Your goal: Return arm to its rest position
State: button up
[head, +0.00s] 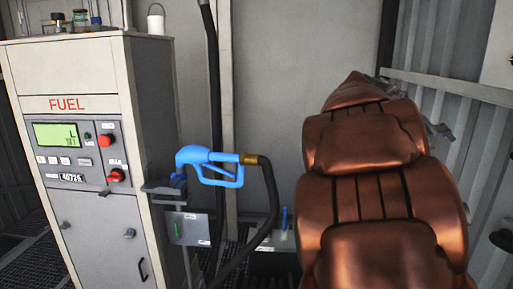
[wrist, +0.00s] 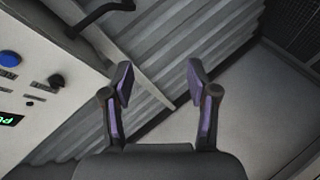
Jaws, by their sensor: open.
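My gripper (wrist: 160,85) shows in the wrist view with its two purple-padded fingers spread apart. Nothing is between them. Behind the fingers is a grey corrugated wall (wrist: 180,45), with no contact visible. I cannot make out my gripper clearly in the head view. The blue fuel nozzle (head: 212,165) sits at the holder on the right side of the white fuel dispenser (head: 80,215), apart from my gripper as far as I can see. Its black hose (head: 272,205) hangs down from its brass end.
A pale panel (wrist: 35,75) with a blue button and green display lies left in the wrist view. A black handle-like part (wrist: 100,15) is above it. The head view's right side is largely blocked.

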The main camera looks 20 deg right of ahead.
jog(key=s+a+f+n+y, duration=0.2)
jog(key=a+f+y, duration=0.3)
jog(key=a+f, duration=0.9)
jog(key=s+a+f+n+y, duration=0.2)
jog(key=s+a+f+y, duration=0.3)
jog(key=a+f, duration=0.9)
jog(key=a+y, duration=0.1)
jog(key=a, duration=0.6)
jog(key=shift+n, duration=0.3)
jog(key=s+a+f, duration=0.1)
jog(key=s+a, duration=0.1)
jog(key=s+a+f+n+g+y, duration=0.1)
jog(key=s+a, duration=0.1)
jog(key=a, duration=0.1)
jog(key=s+a+f+y, duration=0.1)
jog(key=s+a, duration=0.1)
jog(key=a, duration=0.1)
jog(key=shift+s+a+f+n+g, duration=0.15)
jog(key=shift+s+f+n+g, duration=0.15)
jog(key=shift+s, duration=0.1)
jog(key=shift+c, duration=0.2)
